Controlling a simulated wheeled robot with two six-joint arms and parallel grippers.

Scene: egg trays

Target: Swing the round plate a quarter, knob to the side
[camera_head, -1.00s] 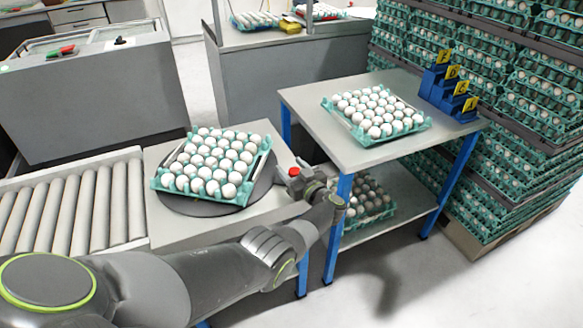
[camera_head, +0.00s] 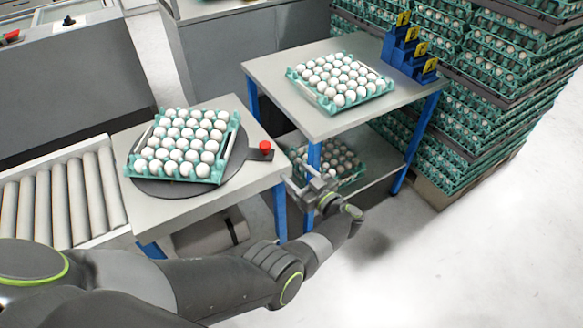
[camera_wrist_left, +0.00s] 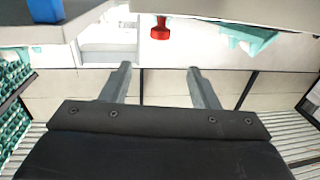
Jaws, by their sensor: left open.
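The round plate (camera_head: 160,188) is a dark grey disc on a light table, with a short arm on its right side. A red knob (camera_head: 265,147) stands on that arm, near the table's right edge. A teal egg tray (camera_head: 228,150) full of white eggs lies on the plate and hides most of it. My left gripper (camera_head: 298,172) is just off the table's right edge, below and right of the knob, apart from it. In the left wrist view its two fingers (camera_wrist_left: 158,68) are spread and empty, with the red knob (camera_wrist_left: 160,28) beyond them. My right gripper is not seen.
A blue-legged table (camera_head: 275,72) at the right holds another egg tray (camera_head: 385,88) and blue holders with yellow tags (camera_head: 408,52). Its lower shelf holds more eggs. A roller conveyor (camera_head: 60,205) adjoins the plate's table at left. Stacked egg trays fill the far right.

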